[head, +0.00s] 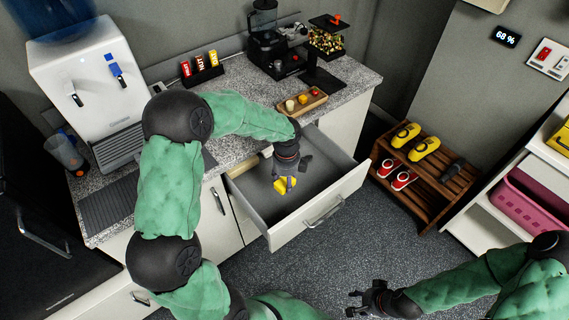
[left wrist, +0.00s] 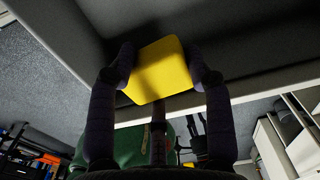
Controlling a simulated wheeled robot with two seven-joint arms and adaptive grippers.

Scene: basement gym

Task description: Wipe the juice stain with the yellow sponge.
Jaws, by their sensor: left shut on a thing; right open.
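The yellow sponge (head: 285,186) is held by my left gripper (head: 289,177), in or just above the open drawer (head: 312,205) under the counter. In the left wrist view the sponge (left wrist: 158,70) sits between both fingers, and the grey drawer interior lies beyond it. I cannot tell whether the sponge touches the drawer. My right gripper (head: 360,302) is open and empty, above the floor at the bottom of the head view. I cannot make out the juice stain in either view.
The granite counter (head: 225,150) carries a water dispenser (head: 95,85), a black coffee machine (head: 268,45) and a wooden tray (head: 302,102) with small items. A wooden shoe rack (head: 425,178) stands right of the drawer. Carpet is clear between the drawer and my right arm.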

